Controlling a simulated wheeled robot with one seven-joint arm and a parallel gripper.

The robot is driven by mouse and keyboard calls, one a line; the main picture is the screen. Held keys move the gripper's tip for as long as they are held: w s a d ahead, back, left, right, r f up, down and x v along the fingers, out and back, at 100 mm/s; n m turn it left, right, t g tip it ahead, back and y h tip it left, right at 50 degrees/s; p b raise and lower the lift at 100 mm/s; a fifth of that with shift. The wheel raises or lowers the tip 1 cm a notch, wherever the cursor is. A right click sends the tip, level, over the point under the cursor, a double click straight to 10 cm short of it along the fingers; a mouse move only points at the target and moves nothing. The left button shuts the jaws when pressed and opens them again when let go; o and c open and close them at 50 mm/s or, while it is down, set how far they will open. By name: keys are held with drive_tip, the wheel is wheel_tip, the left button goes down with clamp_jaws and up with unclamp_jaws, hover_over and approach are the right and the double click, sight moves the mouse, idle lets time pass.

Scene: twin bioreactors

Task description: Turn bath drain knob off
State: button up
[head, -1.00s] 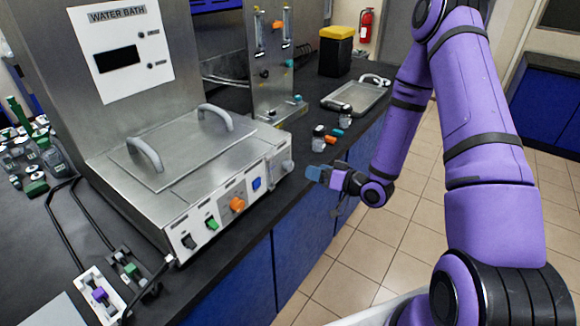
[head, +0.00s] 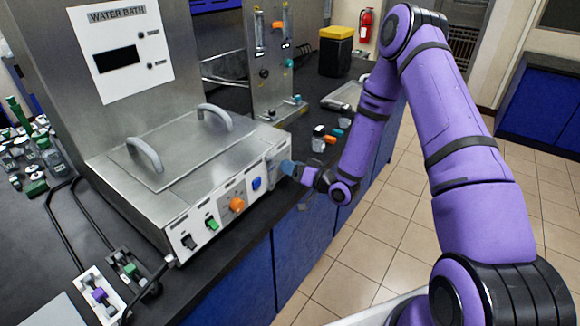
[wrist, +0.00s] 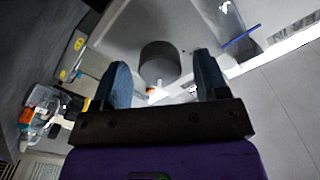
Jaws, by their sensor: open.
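The water bath (head: 112,192) is a steel box on the black bench. Its front panel has a row of coloured controls. The drain knob (wrist: 159,60) is a dark grey cylinder on a pale stem in the wrist view. It stands between the two blue fingers of my gripper (wrist: 161,72), with a gap on both sides. In the head view my gripper (head: 287,168) is at the right end of the front panel and largely hides the knob there. My gripper is open around the knob and does not visibly touch it.
An orange knob (head: 237,205), a blue switch (head: 256,183) and a green switch (head: 211,223) sit left of my gripper on the panel. Small bottles (head: 319,140) stand on the bench behind it. The tiled floor (head: 395,225) at right is clear.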

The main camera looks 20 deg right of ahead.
drive_tip(key=shift+w+a, duration=0.3)
drive_tip(key=shift+w, duration=0.15)
drive_tip(key=c, duration=0.9)
